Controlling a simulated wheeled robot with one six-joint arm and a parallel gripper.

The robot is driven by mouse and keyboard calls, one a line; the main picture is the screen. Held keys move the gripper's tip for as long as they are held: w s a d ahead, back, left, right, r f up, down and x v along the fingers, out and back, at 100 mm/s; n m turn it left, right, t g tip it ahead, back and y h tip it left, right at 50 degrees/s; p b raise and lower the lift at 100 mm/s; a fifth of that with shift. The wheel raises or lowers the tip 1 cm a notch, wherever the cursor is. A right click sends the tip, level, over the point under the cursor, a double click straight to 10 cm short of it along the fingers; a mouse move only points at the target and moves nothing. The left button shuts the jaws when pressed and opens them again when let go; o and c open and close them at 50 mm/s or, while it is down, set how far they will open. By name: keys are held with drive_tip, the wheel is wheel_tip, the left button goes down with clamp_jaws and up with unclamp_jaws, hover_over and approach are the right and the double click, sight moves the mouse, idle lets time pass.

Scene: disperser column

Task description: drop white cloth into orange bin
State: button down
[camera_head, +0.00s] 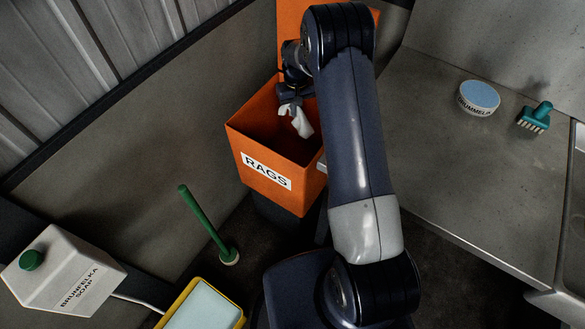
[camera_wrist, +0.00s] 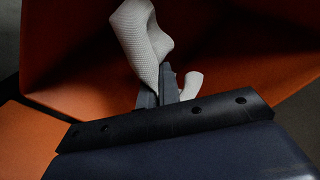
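The orange bin (camera_head: 263,178) stands open against the wall, with a white label reading RAGS on its front. My gripper (camera_head: 291,103) is over the bin's opening, its fingers pointing down. It is shut on the white cloth (camera_head: 300,121), which hangs from the fingers at the mouth of the bin. In the wrist view the cloth (camera_wrist: 140,35) bulges out on both sides of the closed fingers (camera_wrist: 158,90), with the orange bin walls (camera_wrist: 235,65) around it. The bottom of the bin is dark, and part of its right side is hidden behind my arm.
A steel counter on the right holds a round blue-topped tin (camera_head: 479,97) and a green brush (camera_head: 536,116). A green-handled brush (camera_head: 207,224) stands left of the bin's foot. A white soap dispenser (camera_head: 62,270) and a yellow tray (camera_head: 202,308) are at the lower left.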

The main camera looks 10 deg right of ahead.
drive_tip(key=shift+f, duration=0.2)
drive_tip(key=c, duration=1.6)
unclamp_jaws()
drive_tip(key=shift+o, duration=0.7)
drive_tip(key=o, duration=0.5)
drive_tip(key=shift+o, duration=0.5)
drive_tip(key=o, duration=0.6)
